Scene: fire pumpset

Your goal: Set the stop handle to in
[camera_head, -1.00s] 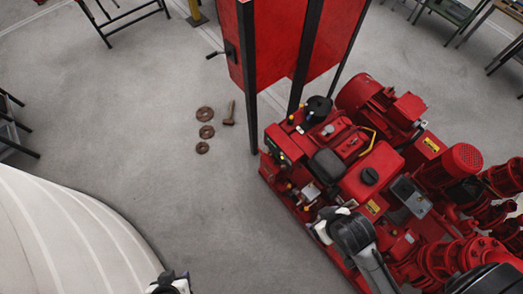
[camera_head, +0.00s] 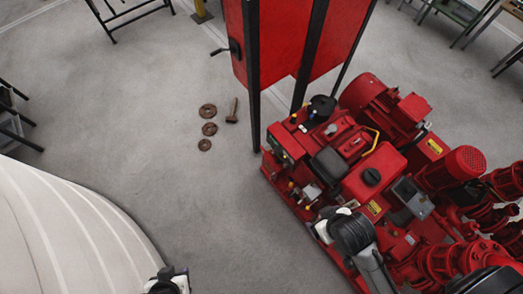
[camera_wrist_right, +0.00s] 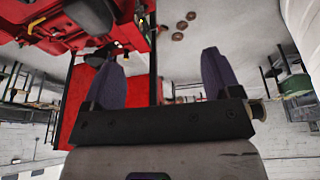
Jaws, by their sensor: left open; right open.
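The red pumpset (camera_head: 365,180) stands at the right of the head view. Small yellow-tipped knobs (camera_head: 291,186) show along its near left side; I cannot tell which part is the stop handle. My right gripper (camera_wrist_right: 160,75) is open and empty in the right wrist view, with the pumpset's red body (camera_wrist_right: 45,25) at the upper left, beyond its left finger. In the head view my right wrist hides part of the pumpset's near side and most of that gripper. My left gripper (camera_head: 168,281) is open at the bottom edge, over the floor, away from the pumpset.
Rusty rings (camera_head: 208,128) and a hammer (camera_head: 232,111) lie on the floor. The grey floor left of the pumpset is mostly clear.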

